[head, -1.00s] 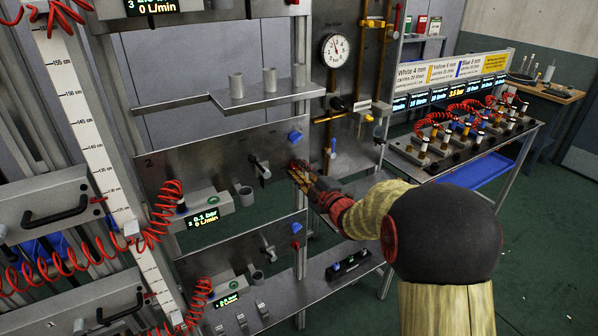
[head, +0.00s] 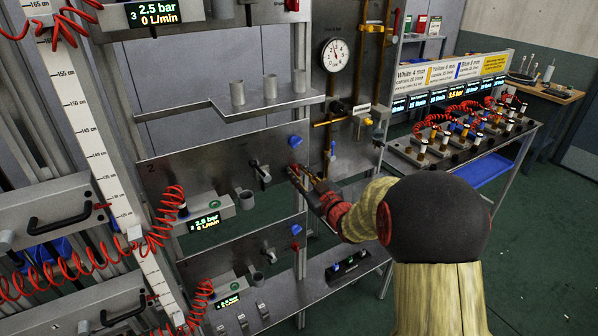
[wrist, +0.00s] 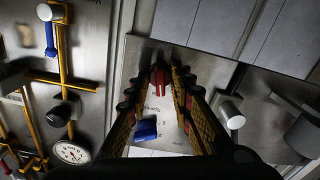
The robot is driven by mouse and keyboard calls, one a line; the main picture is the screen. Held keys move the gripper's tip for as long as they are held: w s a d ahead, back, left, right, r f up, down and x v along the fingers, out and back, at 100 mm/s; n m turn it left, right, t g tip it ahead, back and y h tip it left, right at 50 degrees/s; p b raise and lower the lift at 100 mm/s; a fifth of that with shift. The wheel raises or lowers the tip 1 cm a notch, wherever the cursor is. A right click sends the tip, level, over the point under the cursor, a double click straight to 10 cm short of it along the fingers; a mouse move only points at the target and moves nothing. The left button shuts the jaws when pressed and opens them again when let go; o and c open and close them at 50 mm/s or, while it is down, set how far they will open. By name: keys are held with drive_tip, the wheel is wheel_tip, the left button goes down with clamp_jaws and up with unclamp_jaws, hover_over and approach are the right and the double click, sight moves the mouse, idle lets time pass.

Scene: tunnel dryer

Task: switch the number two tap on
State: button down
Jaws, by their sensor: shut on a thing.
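The number two panel (head: 215,158), marked "2", shows in the head view. My gripper (head: 293,174) is at its right end, just below a blue knob (head: 296,142). The wrist view shows my gripper (wrist: 165,75) shut on a red tap handle (wrist: 160,82), which lies between the fingertips. The blue knob also shows in the wrist view (wrist: 146,130), apart from the fingers. In the head view the fingers largely hide the red handle. The number two display (head: 205,223) reads 2.5 bar and 0 L/min.
Panels with similar knobs lie above and below; the lower blue knob (head: 296,230) is close under my gripper. A gauge (head: 335,53) and brass pipes (head: 362,80) stand to the right. A shelf (head: 265,105) with grey cups is above. Red coiled hoses (head: 165,225) hang at left.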

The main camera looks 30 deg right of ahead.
drive_tip(key=shift+f+m+p, duration=0.15)
drive_tip(key=shift+m+p, duration=0.35)
drive_tip(key=shift+m, duration=1.1)
drive_tip(key=c, duration=1.9)
unclamp_jaws()
drive_tip(key=shift+s, duration=0.15)
drive_tip(key=s, duration=1.1)
drive_tip(key=shift+s+d, duration=0.2)
drive_tip(key=shift+s, duration=0.15)
